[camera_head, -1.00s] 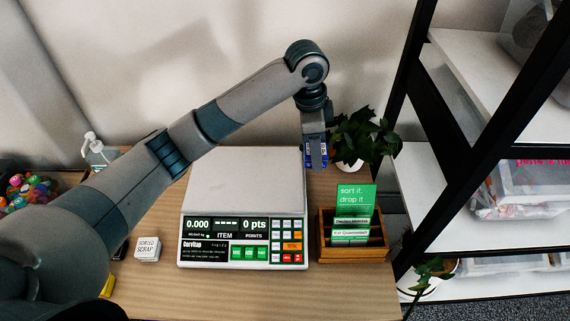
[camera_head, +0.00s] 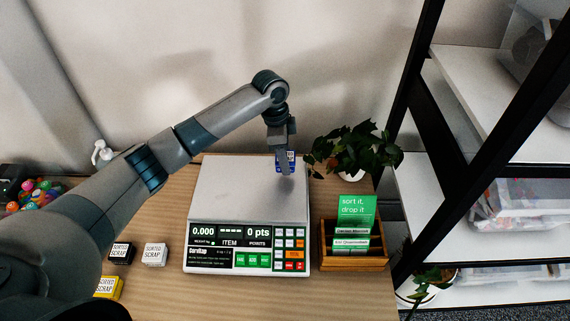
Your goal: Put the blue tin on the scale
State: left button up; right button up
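The scale (camera_head: 225,205) is a light grey flat plate with a black front panel, and its weight display reads 0.000. My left gripper (camera_head: 285,168) reaches in from the left and points down over the back right part of the plate. The fingers hide part of the tin. The tin appears to be above the plate; the exact gap cannot be told. My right gripper is not in view.
A potted plant (camera_head: 352,150) stands just right of the gripper. A wooden card box (camera_head: 353,262) with a green sign (camera_head: 357,208) is right of the scale. White (camera_head: 154,254), black (camera_head: 122,252) and yellow (camera_head: 108,287) blocks sit left. A black-framed shelf (camera_head: 425,165) stands at right.

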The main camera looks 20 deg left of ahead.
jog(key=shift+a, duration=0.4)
pick_arm(q)
jog(key=shift+f, duration=0.2)
notch_tip(320, 180, down, 3)
jog(key=shift+r+p, duration=0.1)
jog(key=shift+p, duration=0.7)
jog(key=shift+f, duration=0.4)
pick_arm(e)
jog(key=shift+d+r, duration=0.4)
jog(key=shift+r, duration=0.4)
pick_arm(q)
jog(key=shift+f, duration=0.15)
jog(key=o, duration=1.3)
jog(key=shift+c, duration=0.2)
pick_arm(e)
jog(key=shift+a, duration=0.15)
